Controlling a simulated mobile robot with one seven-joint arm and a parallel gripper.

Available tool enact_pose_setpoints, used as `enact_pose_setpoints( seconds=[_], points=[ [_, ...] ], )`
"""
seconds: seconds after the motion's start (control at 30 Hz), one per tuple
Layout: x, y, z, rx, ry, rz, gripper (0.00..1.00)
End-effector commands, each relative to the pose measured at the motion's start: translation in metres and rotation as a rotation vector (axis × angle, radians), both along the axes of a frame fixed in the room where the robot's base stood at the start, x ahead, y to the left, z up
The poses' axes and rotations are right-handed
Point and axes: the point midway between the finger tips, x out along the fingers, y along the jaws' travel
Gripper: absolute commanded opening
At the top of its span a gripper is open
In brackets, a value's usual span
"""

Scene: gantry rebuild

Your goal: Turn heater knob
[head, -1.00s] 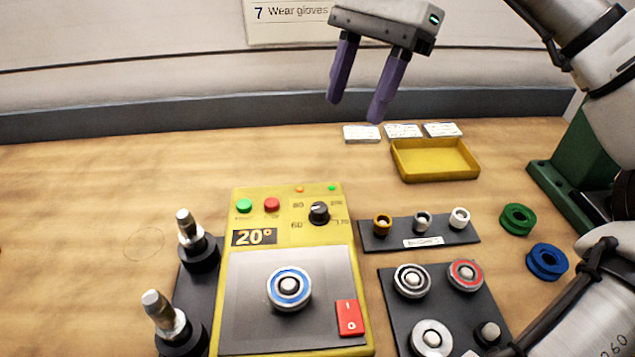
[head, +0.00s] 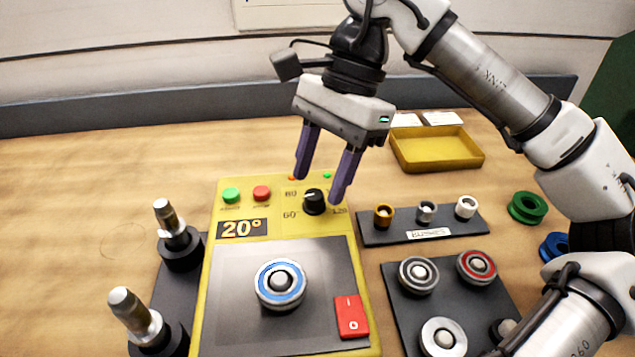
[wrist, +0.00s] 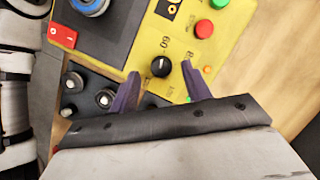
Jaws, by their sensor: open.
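The heater (head: 213,300) is a yellow box with a grey plate and a display reading 20°. Its black knob (head: 314,201) sits on the upper right of the panel, among the printed numbers 60, 80 and 120. My gripper (head: 322,189) is open, its two purple fingers pointing down above the knob. In the wrist view the knob (wrist: 160,66) shows between the open fingertips (wrist: 160,68). No contact is visible. A blue-ringed bearing (head: 280,284) rests on the heater plate.
Green (head: 231,195) and red (head: 262,193) buttons lie left of the knob, and a red switch (head: 351,316) is below. A bushing rack (head: 372,236) and a bearing board (head: 400,318) stand to the right. A yellow tray (head: 402,168) lies behind. The wooden table at left is mostly clear.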

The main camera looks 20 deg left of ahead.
Motion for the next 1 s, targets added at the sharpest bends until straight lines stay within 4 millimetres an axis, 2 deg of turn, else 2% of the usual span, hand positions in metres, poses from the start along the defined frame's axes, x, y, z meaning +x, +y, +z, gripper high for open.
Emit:
enact_pose_setpoints(
  seconds=[0.2,0.5,0.83,1.0],
  points=[
    [-0.006,0.003,-0.017,0.0,0.001,0.0,0.48],
    [-0.007,0.004,-0.019,0.0,0.001,0.0,0.48],
    [-0.007,0.004,-0.019,0.0,0.001,0.0,0.05],
    [-0.007,0.004,-0.019,0.001,0.001,-0.008,0.04]
  ],
)
